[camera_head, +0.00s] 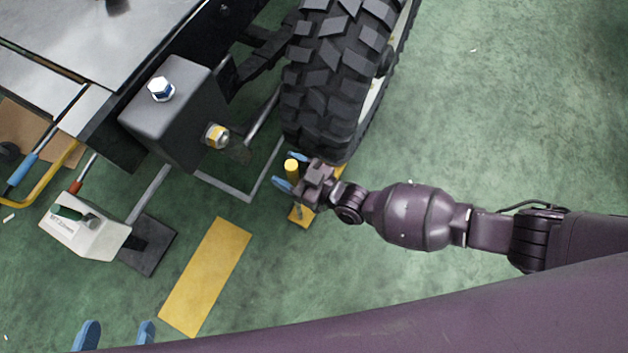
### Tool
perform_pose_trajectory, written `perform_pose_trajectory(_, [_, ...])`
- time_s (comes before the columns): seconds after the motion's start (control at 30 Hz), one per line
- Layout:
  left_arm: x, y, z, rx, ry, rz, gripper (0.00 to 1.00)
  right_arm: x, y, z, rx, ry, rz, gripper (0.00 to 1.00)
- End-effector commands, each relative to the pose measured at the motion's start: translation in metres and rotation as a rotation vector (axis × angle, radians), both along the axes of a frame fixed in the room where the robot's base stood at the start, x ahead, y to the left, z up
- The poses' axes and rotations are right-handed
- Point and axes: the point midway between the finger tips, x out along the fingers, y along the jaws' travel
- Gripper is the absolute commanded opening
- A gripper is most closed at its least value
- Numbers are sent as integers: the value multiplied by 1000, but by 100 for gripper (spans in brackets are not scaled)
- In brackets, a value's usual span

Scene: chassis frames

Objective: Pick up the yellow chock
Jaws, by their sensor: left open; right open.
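The yellow chock (301,217) sits on the green floor at the foot of the large black tyre (335,75), mostly hidden under my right gripper. A yellow upright post, which looks like its handle, stands between the blue fingertips of my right gripper (290,170). This gripper is open, with one fingertip on each side of the post; contact cannot be made out. My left gripper (118,335) is open and empty at the lower left edge, with only its two blue fingertips showing, far from the chock.
A flat yellow strip (205,277) lies on the floor left of the chock. A dark box with bolts (175,110) and metal bars belong to the chassis above. A white box-shaped device (85,228) stands at left. The floor at right is clear.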

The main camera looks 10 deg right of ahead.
Motion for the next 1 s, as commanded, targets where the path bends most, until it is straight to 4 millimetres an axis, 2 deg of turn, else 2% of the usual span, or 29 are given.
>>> perform_pose_trajectory(0.1, [1,1,1,-3,-11,4,71,4,6,0,0,-1,1,59])
perform_pose_trajectory(0.33, [1,1,2,-4,-18,5,71,5,6,1,0,-2,0,59])
perform_pose_trajectory(0.7, [-2,1,1,-3,-5,6,71,5,6,1,0,-1,0,2])
perform_pose_trajectory(0.73, [-2,1,1,-3,-5,6,71,5,6,1,0,-1,0,0])
perform_pose_trajectory(1.0, [-2,1,1,-2,-4,5,71,5,6,0,0,-1,0,0])
